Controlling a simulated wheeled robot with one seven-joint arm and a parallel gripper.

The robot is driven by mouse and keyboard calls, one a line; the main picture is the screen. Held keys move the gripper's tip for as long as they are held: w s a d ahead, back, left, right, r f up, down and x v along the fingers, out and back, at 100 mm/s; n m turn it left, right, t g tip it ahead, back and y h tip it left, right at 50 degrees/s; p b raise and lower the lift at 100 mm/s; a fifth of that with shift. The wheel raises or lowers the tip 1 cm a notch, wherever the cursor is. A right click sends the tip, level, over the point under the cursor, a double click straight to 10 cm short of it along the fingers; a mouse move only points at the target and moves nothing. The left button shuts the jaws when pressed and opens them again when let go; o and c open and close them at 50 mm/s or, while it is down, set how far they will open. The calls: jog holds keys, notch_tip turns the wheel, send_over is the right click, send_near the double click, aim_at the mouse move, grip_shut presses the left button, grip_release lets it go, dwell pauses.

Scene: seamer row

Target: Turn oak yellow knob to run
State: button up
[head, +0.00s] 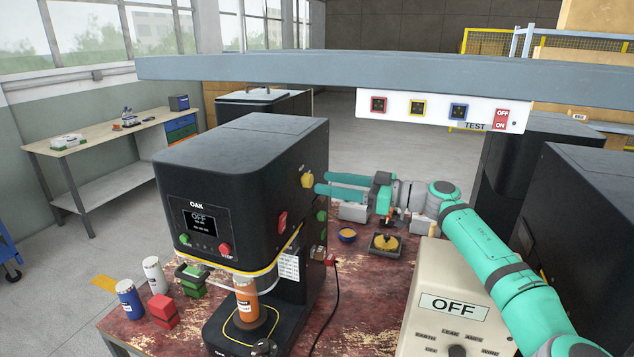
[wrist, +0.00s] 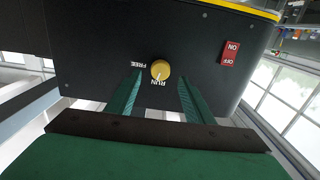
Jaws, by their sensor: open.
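The yellow knob (head: 307,180) is on the right side wall of the black OAK machine (head: 250,150). In the wrist view the knob (wrist: 160,70) sits on the dark panel, with the labels FREE (wrist: 139,65) and RUN (wrist: 155,83) beside it. A small pale mark shows on the knob's lower edge, near RUN; its exact pointing is hard to tell. My gripper (head: 319,183) is open just right of the knob. In the wrist view its green fingers (wrist: 158,85) stand apart on either side, with the knob slightly beyond the tips.
A red ON/OFF switch (wrist: 230,53) is on the same panel. OAK's screen (head: 199,222) reads OFF. A grey beam (head: 380,75) crosses above. A beige tester (head: 455,300) stands at right; bowls and a cable lie on the worn red table (head: 345,310).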

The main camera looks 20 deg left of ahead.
aim_at(311, 180)
jog(key=shift+a, duration=1.9)
jog(key=shift+c, duration=0.6)
jog(key=c, duration=0.9)
jog(key=shift+n, duration=1.5)
jog(key=shift+c, duration=0.2)
jog(key=o, duration=1.1)
jog(key=shift+c, duration=0.2)
jog(key=d, duration=1)
jog(key=shift+s+d, duration=0.2)
jog(key=shift+d, duration=0.2)
